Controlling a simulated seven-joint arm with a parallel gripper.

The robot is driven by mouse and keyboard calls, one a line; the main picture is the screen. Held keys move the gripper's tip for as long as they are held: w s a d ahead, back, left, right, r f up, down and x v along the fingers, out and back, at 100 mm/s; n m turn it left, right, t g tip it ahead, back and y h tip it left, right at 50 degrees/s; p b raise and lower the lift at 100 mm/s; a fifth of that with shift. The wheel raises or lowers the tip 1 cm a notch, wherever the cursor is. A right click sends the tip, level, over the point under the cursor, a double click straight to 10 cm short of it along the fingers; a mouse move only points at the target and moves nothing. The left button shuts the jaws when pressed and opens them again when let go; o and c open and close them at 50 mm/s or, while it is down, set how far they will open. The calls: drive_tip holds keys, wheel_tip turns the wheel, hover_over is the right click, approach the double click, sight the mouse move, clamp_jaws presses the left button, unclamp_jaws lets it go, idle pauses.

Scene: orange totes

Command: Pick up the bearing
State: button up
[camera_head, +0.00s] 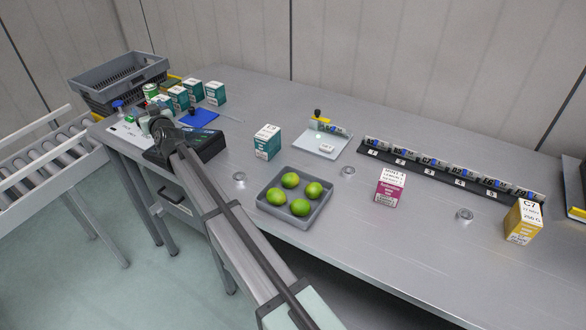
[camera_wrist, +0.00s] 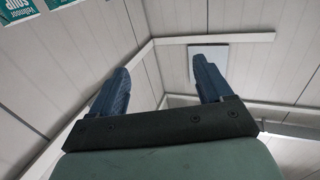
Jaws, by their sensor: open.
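Three small round silvery pieces lie apart on the grey table: one left of the tray (camera_head: 239,178), one behind it to the right (camera_head: 348,171), and one near the yellow box (camera_head: 464,215). They are ring-like, but too small for me to tell which is a bearing. My gripper (camera_wrist: 160,66) is open in the wrist view, with nothing between its two dark blue fingers. The wrist view faces panelled wall and ceiling, with no round piece in it. In the head view my arm reaches to the table's left end, far from the right-hand pieces.
A grey tray (camera_head: 268,207) holds several green limes. A teal box (camera_head: 267,142), a magenta box (camera_head: 390,187) and a yellow box (camera_head: 523,222) stand around. A dark labelled rack (camera_head: 450,178) runs along the back right. Teal boxes and a grey crate (camera_head: 118,75) crowd the left end.

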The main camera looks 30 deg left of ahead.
drive_tip(key=w+d+m+h, duration=0.1)
drive_tip(key=w+d+m, duration=0.85)
drive_tip(key=w, duration=0.45)
drive_tip(key=m+g+h, duration=0.7)
drive_tip(key=m+h, duration=0.4)
drive_tip(key=m, duration=1)
approach(350, 170)
drive_tip(key=x, duration=0.8)
drive_tip(key=shift+s+f, duration=0.1)
drive_tip(key=c, duration=1.2)
